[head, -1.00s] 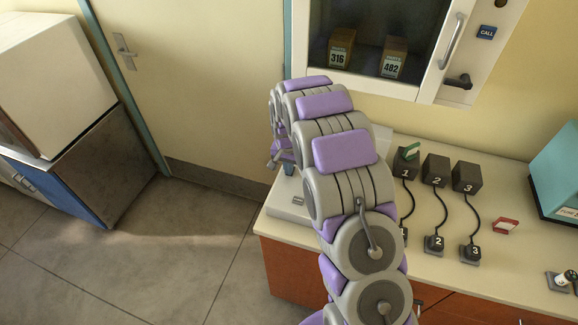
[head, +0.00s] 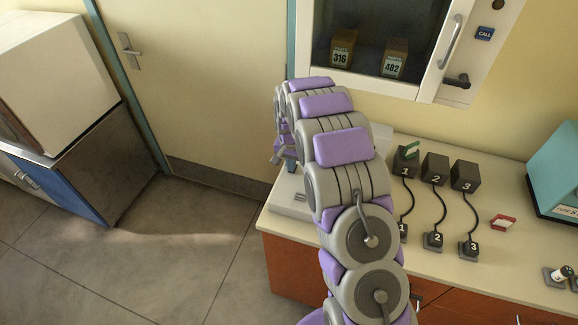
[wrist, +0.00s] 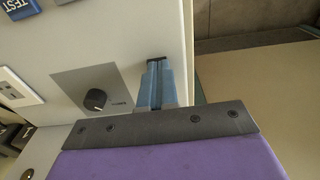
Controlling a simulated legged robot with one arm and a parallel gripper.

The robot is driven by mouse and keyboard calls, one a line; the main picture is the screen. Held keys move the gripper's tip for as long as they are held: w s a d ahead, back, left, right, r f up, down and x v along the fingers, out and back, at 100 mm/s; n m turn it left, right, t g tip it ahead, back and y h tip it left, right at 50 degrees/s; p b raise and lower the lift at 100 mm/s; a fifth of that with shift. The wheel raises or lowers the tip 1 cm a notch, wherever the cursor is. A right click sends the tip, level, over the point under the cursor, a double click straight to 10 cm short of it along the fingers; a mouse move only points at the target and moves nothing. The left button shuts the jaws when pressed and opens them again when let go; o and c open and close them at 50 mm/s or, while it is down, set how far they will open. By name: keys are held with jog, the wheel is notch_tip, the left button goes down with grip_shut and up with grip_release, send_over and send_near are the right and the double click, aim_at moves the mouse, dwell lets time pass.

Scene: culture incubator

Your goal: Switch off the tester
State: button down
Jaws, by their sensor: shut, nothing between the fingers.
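The tester is a pale grey box (head: 287,205) on the left end of the counter, partly hidden behind my arm in the head view. In the wrist view its light panel (wrist: 100,45) carries a black round knob (wrist: 96,99) on a grey plate, a blue TEST button (wrist: 20,8) and a white switch-like fitting (wrist: 14,88) at the left edge. The small label by the knob is too blurred to read. My gripper (wrist: 156,65) is shut and empty, its blue fingers in front of the panel, right of the knob. Whether they touch it cannot be told.
Black blocks numbered 1, 2 and 3 (head: 435,168) stand on the counter, cabled to small numbered plugs (head: 433,241). A glass-fronted cabinet (head: 382,40) hangs above. The floor at left is clear.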

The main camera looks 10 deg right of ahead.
jog(key=shift+w+d+r, duration=0.2)
jog(key=shift+w+d, duration=0.25)
jog(key=shift+w, duration=0.05)
notch_tip(320, 180, up, 13)
jog(key=s+p, duration=0.1)
jog(key=p, duration=0.2)
jog(key=shift+s+a+r, duration=0.2)
jog(key=shift+s+a, duration=0.15)
jog(key=shift+a, duration=0.05)
jog(key=shift+a, duration=0.1)
jog(key=s+r+n, duration=0.2)
jog(key=s+r, duration=0.1)
jog(key=s, duration=1.1)
jog(key=s+r+n+g, duration=0.1)
jog(key=s+r+n, duration=0.1)
jog(key=s, duration=1.3)
jog(key=s+r+n+g, duration=0.1)
jog(key=s+r, duration=0.3)
jog(key=s, duration=1)
jog(key=shift+s+r+n, duration=0.25)
jog(key=shift+s+n, duration=0.15)
jog(key=shift+n, duration=0.1)
